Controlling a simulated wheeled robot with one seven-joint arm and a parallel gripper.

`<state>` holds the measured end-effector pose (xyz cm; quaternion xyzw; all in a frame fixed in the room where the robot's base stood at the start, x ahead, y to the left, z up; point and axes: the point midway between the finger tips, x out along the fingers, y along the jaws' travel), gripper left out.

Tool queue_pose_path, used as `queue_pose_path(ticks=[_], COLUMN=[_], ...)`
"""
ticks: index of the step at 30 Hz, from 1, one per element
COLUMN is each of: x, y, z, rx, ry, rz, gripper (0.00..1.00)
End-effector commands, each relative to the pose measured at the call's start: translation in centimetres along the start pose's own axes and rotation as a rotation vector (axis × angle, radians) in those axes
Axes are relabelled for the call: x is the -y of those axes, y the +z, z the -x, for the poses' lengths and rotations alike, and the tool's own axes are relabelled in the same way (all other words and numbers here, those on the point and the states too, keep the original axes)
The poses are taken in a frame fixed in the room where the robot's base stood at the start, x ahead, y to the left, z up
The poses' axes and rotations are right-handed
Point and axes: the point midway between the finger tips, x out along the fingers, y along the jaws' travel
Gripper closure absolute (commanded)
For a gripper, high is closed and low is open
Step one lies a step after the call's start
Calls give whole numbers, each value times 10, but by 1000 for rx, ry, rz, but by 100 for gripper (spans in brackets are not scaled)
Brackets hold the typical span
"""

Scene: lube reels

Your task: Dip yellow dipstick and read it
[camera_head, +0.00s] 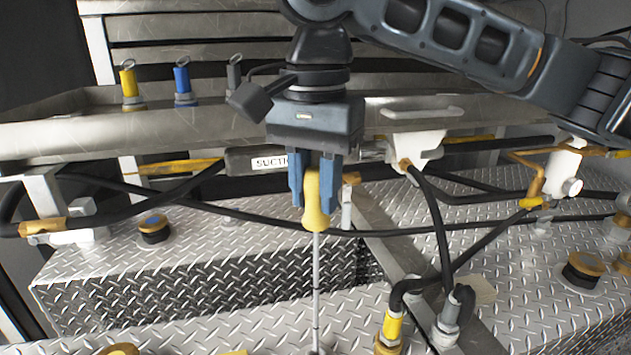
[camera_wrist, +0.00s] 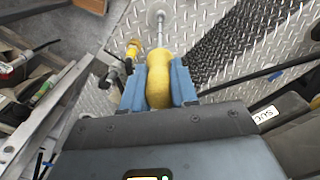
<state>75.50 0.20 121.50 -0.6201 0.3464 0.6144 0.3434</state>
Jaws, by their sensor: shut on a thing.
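My gripper (camera_head: 316,190) is shut on the yellow handle of the dipstick (camera_head: 317,213), with its blue fingers on either side of it. The thin metal rod hangs straight down below the handle in the head view and runs to the bottom edge, where its lower end is hard to make out. In the wrist view the yellow dipstick (camera_wrist: 158,82) sits between the blue fingers of my gripper (camera_wrist: 158,88). Its rod points away toward a round pale fitting (camera_wrist: 156,14) on the diamond plate. I cannot tell whether the tip is inside an opening.
Yellow (camera_head: 129,84), blue (camera_head: 182,82) and grey (camera_head: 234,74) ringed fittings stand on the rail at left. A yellow-collared hose fitting (camera_head: 391,328) stands right of the rod. Black hoses cross behind, near a label reading SUCTI (camera_head: 270,162). Diamond plate (camera_head: 110,265) lies below.

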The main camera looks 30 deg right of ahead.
Motion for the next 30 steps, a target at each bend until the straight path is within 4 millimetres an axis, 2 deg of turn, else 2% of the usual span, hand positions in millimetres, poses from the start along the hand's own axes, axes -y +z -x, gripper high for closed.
queue_pose_path(ticks=[8,22,30], x=[0,0,0], y=[0,0,0], z=[-4,-32,-34], rx=[0,0,-1], ry=[0,0,0], rz=[0,0,0], gripper=[100,100,100])
